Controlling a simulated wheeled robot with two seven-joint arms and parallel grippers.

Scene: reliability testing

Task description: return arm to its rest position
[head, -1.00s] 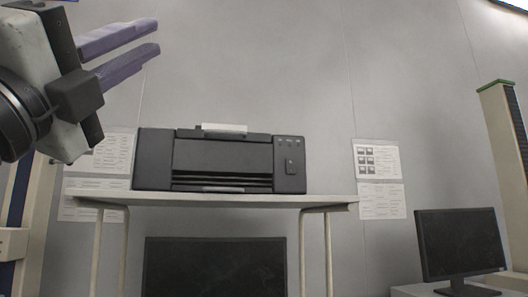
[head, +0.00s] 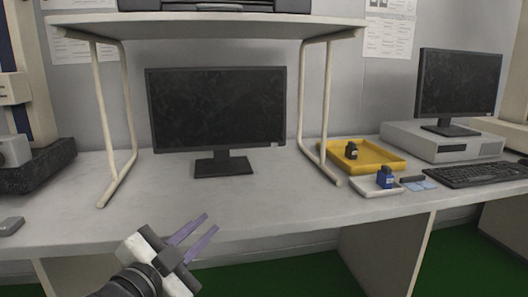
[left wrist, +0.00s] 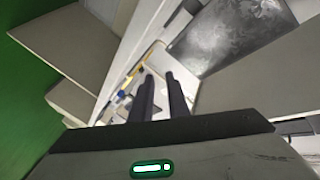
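My left gripper (head: 199,234) is low in the head view, in front of the table's front edge. Its two purple fingers are apart with nothing between them. In the left wrist view the two dark fingers (left wrist: 160,85) also stand apart with a gap between them. The table (head: 250,205) lies beyond the gripper, and its front part is bare there. My right gripper is in neither view.
A monitor (head: 216,110) stands under a raised shelf (head: 200,28) with pale legs. To the right are a yellow tray (head: 388,158), a white tray (head: 362,185) with a blue bottle (head: 385,176), a keyboard (head: 478,174) and another monitor (head: 455,85). Green floor (head: 290,275) shows below.

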